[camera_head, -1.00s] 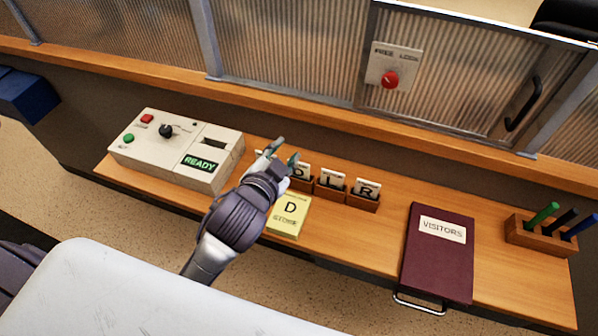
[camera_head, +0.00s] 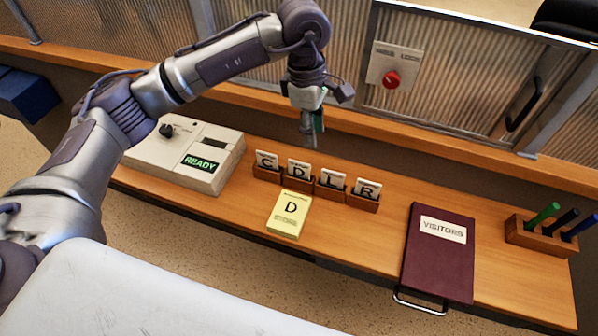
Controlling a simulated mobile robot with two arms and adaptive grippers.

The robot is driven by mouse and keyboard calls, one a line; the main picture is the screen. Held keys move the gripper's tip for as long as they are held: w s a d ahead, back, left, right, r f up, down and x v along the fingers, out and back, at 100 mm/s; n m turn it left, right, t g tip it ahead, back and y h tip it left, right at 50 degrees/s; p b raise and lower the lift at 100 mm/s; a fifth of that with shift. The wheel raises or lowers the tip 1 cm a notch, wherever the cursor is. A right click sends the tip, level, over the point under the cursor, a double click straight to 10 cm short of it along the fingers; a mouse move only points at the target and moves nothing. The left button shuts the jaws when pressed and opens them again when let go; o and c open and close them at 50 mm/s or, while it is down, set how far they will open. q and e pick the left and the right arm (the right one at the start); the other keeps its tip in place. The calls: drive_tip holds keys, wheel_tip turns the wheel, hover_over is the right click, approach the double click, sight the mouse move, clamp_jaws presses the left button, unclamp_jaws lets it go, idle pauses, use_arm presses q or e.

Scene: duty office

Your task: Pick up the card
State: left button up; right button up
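Several white cards stand upright in small wooden holders in a row on the desk, lettered C (camera_head: 266,160), D (camera_head: 299,167), L (camera_head: 332,179) and R (camera_head: 367,188). A yellow note pad (camera_head: 289,213) marked D lies flat in front of them. My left gripper (camera_head: 312,128) hangs fingers down, above and behind the row, near the D and L cards. Its fingers are seen nearly edge-on, so their gap is unclear. No card shows in it. My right gripper is not in view.
A beige machine (camera_head: 190,150) with a READY display stands on the left, partly behind my arm. A maroon visitors book (camera_head: 438,255) and a pen holder (camera_head: 541,237) are on the right. A ribbed partition with a red knob (camera_head: 391,80) rises behind the desk.

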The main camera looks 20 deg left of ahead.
sight(299, 165)
use_arm(q)
drive_tip(key=shift+y, duration=0.7)
drive_tip(key=a+f+p, duration=0.1)
drive_tip(key=f+p, duration=0.1)
drive_tip(key=f, duration=0.2)
drive_tip(key=a+f+p, duration=0.1)
drive_tip(key=f+p, duration=0.1)
drive_tip(key=f, duration=0.2)
drive_tip(key=a+f+p, duration=0.1)
drive_tip(key=f+p, duration=0.1)
drive_tip(key=f, duration=0.2)
drive_tip(key=shift+f, duration=0.45)
clamp_jaws()
